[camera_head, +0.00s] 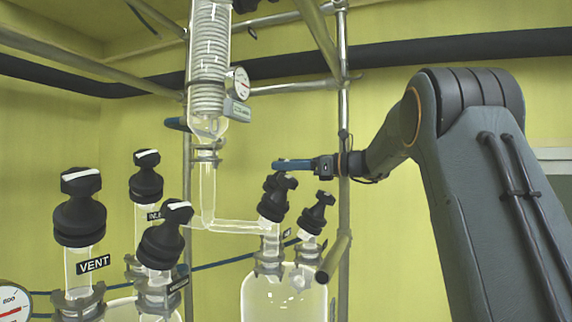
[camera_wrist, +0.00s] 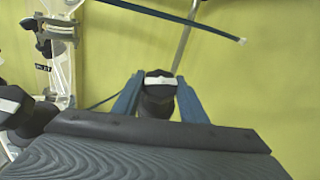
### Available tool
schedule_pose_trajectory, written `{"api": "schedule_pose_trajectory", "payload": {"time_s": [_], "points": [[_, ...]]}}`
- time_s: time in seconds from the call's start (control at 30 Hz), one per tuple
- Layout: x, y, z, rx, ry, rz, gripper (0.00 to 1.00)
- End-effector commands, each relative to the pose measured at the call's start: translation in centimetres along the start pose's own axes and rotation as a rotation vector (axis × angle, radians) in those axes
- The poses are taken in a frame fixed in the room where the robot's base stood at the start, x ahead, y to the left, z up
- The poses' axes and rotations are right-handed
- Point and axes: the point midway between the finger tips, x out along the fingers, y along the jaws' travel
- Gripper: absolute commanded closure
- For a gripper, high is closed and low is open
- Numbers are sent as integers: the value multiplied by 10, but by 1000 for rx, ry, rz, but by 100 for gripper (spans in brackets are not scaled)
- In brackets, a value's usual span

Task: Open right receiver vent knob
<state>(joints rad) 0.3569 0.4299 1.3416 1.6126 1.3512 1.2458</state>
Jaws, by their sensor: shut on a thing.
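The right receiver (camera_head: 285,297) is a clear glass vessel at the lower middle of the head view. Two black knobs stand on its necks, a left one (camera_head: 273,203) and a right one (camera_head: 317,213). My gripper (camera_head: 278,166) reaches in from the right, its blue fingers at the top of the left knob. In the wrist view, the fingers (camera_wrist: 159,82) flank a black knob (camera_wrist: 157,101) with a white bar on its top, and are shut on it. A small dark label (camera_head: 287,234) is beside the left knob's neck; its text is unreadable.
Several black knobs, one above a VENT label (camera_head: 94,264), stand at the left. A glass condenser (camera_head: 208,70) with a gauge (camera_head: 237,82) hangs above. A metal post (camera_head: 344,110) stands close behind my gripper.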

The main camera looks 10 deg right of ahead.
Motion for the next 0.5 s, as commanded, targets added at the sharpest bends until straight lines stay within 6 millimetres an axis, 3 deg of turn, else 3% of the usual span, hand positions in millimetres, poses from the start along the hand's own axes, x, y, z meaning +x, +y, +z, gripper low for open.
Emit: {"api": "schedule_pose_trajectory", "payload": {"time_s": [0.5], "points": [[0,-1,0,-115,1,206,84]]}}
